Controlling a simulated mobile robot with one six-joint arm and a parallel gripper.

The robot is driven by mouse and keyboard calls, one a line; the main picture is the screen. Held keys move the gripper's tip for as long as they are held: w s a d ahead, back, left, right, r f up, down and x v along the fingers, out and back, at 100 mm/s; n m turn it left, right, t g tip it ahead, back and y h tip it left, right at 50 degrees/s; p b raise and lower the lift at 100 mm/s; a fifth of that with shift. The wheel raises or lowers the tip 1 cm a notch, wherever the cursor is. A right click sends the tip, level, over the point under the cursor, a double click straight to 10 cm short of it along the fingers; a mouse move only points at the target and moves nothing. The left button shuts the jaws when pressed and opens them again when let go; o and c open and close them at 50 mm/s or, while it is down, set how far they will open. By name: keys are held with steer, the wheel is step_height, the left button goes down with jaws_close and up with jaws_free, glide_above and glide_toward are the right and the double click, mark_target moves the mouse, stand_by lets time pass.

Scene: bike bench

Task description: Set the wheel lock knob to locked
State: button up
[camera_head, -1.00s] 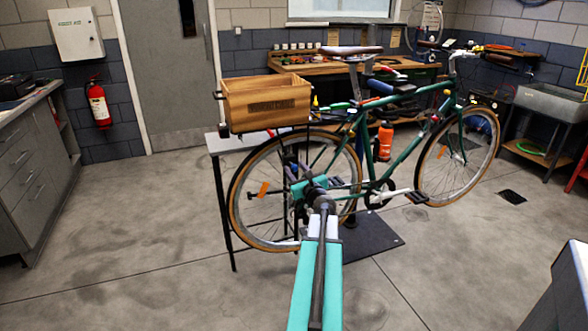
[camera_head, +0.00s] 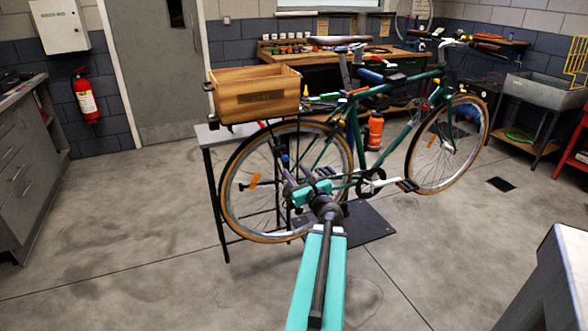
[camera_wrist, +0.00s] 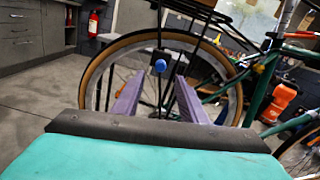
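The wheel lock knob appears as a small round blue knob (camera_wrist: 160,65) on a dark mount in front of the rear wheel in the wrist view. A small blue spot at the rear wheel in the head view (camera_head: 285,159) seems to be the same knob. My gripper (camera_wrist: 157,84) is open, with its two purple fingers apart and nothing between them. The knob shows beyond the fingertips, roughly centred between them, with no visible contact. In the head view my gripper (camera_head: 294,172) points at the rear wheel (camera_head: 229,215). The knob's setting cannot be read.
The green bike (camera_head: 405,128) stands on a dark base plate (camera_head: 372,228) with a wooden crate (camera_head: 255,95) over its rear wheel. An orange bottle (camera_head: 375,131) stands behind it. Grey cabinets (camera_head: 28,165) line the left. The floor left of the bike is clear.

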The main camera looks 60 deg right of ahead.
steer(key=shift+p+v, duration=1.05)
steer(key=shift+p, duration=0.4)
steer(key=c, duration=0.6)
steer(key=shift+w+a+r, duration=0.1)
steer(key=shift+a+r, duration=0.05)
steer(key=c, duration=0.3)
steer(key=shift+w+a+r+n, duration=0.1)
steer(key=shift+a+r+n, duration=0.1)
steer(key=shift+n, duration=0.1)
jaws_close()
steer(key=s+a+p, duration=0.1)
steer(key=p, duration=0.3)
steer(key=s+m+p, duration=0.1)
steer(key=s+p, duration=0.1)
steer(key=p, duration=0.2)
steer(key=s+a+m+p, duration=0.1)
steer(key=s+p, duration=0.1)
steer(key=p, duration=0.2)
steer(key=shift+a+f+p, duration=0.3)
steer(key=shift+p, duration=0.05)
